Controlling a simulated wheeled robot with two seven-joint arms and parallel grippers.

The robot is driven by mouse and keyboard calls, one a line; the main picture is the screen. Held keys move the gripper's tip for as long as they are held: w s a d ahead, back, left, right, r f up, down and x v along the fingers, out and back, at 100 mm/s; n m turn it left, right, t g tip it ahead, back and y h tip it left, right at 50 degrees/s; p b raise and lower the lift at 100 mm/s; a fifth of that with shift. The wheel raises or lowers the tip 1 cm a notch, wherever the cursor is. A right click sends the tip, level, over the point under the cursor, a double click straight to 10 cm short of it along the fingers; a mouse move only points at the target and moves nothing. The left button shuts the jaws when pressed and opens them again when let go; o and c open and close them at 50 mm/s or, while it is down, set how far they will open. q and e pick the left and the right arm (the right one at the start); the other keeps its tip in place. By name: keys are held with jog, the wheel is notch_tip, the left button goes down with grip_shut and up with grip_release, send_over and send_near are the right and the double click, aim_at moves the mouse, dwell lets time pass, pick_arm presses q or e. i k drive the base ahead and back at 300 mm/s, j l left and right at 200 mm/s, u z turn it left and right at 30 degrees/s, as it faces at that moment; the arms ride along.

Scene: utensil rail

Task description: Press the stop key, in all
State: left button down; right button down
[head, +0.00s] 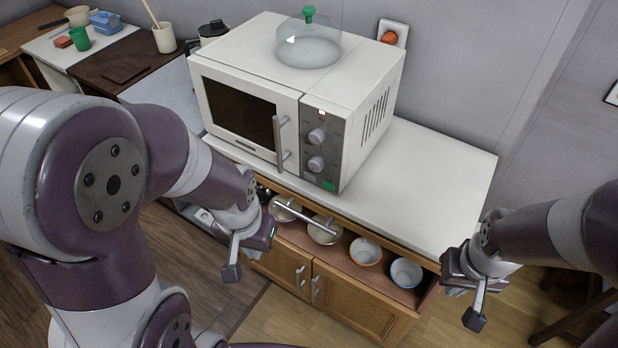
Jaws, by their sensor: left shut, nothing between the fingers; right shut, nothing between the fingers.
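A white microwave (250,50) stands on the white counter with its door shut. Its grey control panel (316,150) at the right of the front has two round knobs, the upper knob (317,135) and the lower knob (316,164). A green key (328,184) is at the panel's bottom, and a small lit red-white patch (322,112) is at its top. No lettering is readable, so I cannot tell which is the stop key. My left gripper (232,272) is shut and empty, below and left of the panel. My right gripper (474,318) is shut and empty, lower right, away from the microwave.
A clear dome with a green knob (308,45) sits on the microwave. The door handle (281,143) juts out left of the panel. The white counter (440,175) is bare on the right. Several bowls stand on the open shelf below. A red plug (389,38) is on the wall.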

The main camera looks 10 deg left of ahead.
aim_at(311, 176)
jog(key=i+l+u, duration=0.1)
jog(key=l+u, duration=0.25)
jog(key=l, duration=0.35)
jog(key=l+u, duration=0.4)
jog(key=l, duration=0.3)
